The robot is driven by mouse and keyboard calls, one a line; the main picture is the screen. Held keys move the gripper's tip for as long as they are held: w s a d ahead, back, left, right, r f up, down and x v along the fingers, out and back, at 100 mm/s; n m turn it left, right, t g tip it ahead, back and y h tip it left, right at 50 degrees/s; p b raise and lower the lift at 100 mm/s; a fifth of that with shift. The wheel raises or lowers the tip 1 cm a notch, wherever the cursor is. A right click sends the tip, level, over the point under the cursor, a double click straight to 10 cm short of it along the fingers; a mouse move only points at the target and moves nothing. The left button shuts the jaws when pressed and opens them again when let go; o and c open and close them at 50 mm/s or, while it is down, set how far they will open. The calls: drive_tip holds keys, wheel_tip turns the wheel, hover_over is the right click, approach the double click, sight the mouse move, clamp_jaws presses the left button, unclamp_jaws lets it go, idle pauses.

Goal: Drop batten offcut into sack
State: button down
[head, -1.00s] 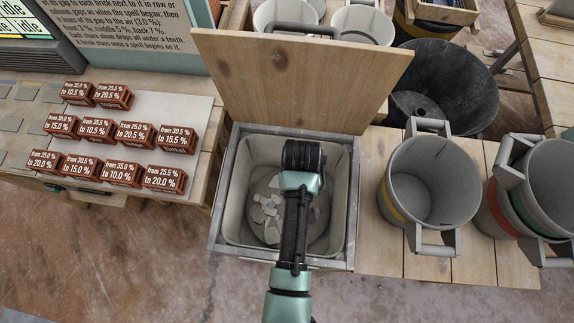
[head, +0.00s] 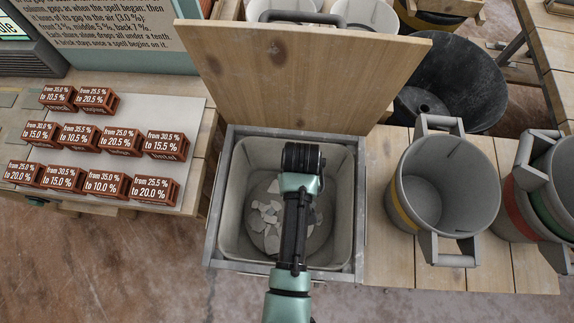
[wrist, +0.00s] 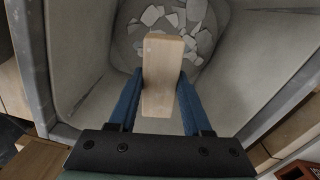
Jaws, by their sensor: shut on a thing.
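The batten offcut (wrist: 162,72), a short pale wooden block, shows in the wrist view between the two blue fingers of my gripper (wrist: 157,84). My gripper is shut on it and holds it over a grey bin with rubble pieces at its bottom. In the head view this bin (head: 235,215) is a squarish grey container set in a frame, under a raised wooden lid (head: 300,75). My arm reaches over the bin there and hides the offcut and the fingers. I cannot tell for certain whether this container is the sack.
A grey bucket (head: 445,185) stands on the planks to the right, with more buckets (head: 560,185) beyond. A black tub (head: 450,80) is behind. Several labelled bricks (head: 95,150) lie on a white board at left. Broken grey rubble (head: 270,212) lies inside the bin.

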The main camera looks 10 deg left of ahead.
drive_tip(key=shift+f, duration=0.1)
drive_tip(key=shift+c, duration=1.3)
unclamp_jaws()
wheel_tip(320, 180, up, 13)
drive_tip(key=shift+p, duration=0.4)
